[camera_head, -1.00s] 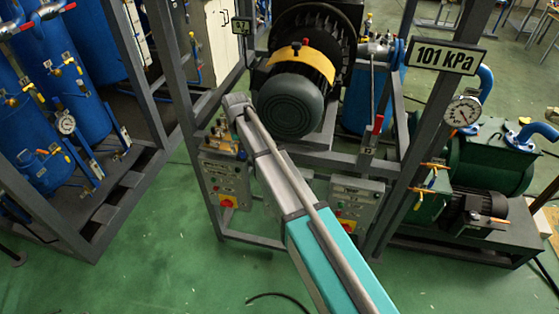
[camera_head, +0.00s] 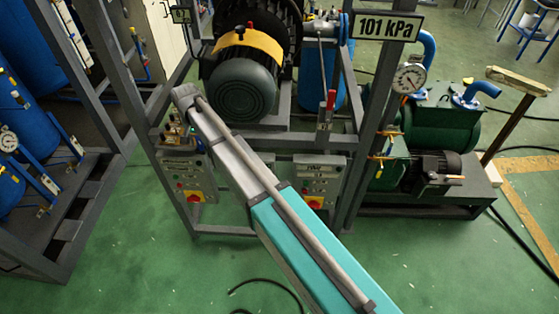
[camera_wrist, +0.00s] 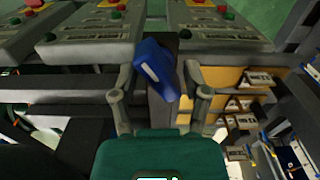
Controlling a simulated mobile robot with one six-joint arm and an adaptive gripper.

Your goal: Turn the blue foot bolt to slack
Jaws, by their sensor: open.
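In the wrist view my gripper (camera_wrist: 160,100) is open, with one finger on each side of a blue part (camera_wrist: 153,68) that has a pale mark on its face. The blue part looks tilted, and I cannot tell whether either finger touches it. It appears to be the blue foot bolt, but its shape is not clear enough to be sure. In the head view my arm reaches up to the frame under the motor.
Grey control boxes (camera_head: 318,178) with red and yellow switches hang on the dark frame below a large motor (camera_head: 243,88). A red-handled lever (camera_head: 331,100) stands right of the motor. A green pump unit (camera_head: 440,125) is at the right.

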